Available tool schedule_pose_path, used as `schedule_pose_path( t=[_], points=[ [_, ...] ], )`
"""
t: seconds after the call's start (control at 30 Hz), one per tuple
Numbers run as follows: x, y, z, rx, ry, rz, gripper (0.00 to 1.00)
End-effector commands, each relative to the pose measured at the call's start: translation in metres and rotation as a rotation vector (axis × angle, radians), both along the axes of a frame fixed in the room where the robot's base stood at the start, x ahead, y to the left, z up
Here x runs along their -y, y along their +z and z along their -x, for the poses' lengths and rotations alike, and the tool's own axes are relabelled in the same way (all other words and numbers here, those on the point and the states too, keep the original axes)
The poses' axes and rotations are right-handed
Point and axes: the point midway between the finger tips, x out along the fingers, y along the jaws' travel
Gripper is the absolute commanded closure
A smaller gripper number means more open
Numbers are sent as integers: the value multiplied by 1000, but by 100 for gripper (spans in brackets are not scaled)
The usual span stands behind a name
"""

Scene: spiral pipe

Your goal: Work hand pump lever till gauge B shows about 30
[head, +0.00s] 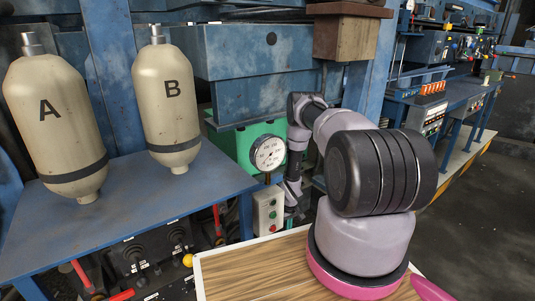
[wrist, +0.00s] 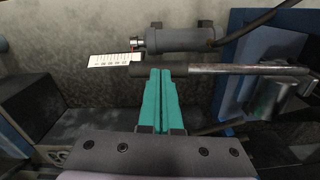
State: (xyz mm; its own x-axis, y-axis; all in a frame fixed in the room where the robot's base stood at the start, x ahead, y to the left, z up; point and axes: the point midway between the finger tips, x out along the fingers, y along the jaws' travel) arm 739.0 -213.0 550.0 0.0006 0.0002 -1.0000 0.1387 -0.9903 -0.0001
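In the wrist view, my gripper (wrist: 160,72) has its two teal fingers side by side, with only a thin line between them. Their tips are at the black grip of a lever (wrist: 150,69); whether they touch it I cannot tell. The lever's metal rod (wrist: 235,69) runs to the right to a pivot piece. In the head view, one round white gauge (head: 268,153) stands in front of the green housing; its letter and reading are too small to make out. My gripper is hard to make out there.
A grey cylinder (wrist: 180,39) with a hose lies beyond the lever, and a white label plate (wrist: 108,60) is beside it. In the head view, a grey button box (head: 268,210) stands below the gauge. A blue table (head: 120,210) is at left.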

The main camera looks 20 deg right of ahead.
Motion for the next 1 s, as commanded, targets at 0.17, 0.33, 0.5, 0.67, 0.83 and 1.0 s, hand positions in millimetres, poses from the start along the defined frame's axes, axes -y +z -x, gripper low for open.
schedule_pose_path(
  t=[0.17, 0.33, 0.5, 0.67, 0.83, 1.0],
  points=[
    [-1, -7, 1, -2, 0, 0, 100],
    [-4, -23, 3, -2, 0, -1, 100],
    [-5, -26, 2, -1, 0, -1, 100],
    [-5, -10, 1, -1, 0, -1, 100],
    [-4, 11, 1, 0, 0, -1, 100],
    [-3, 31, 1, -1, 0, -1, 100]
  ],
)
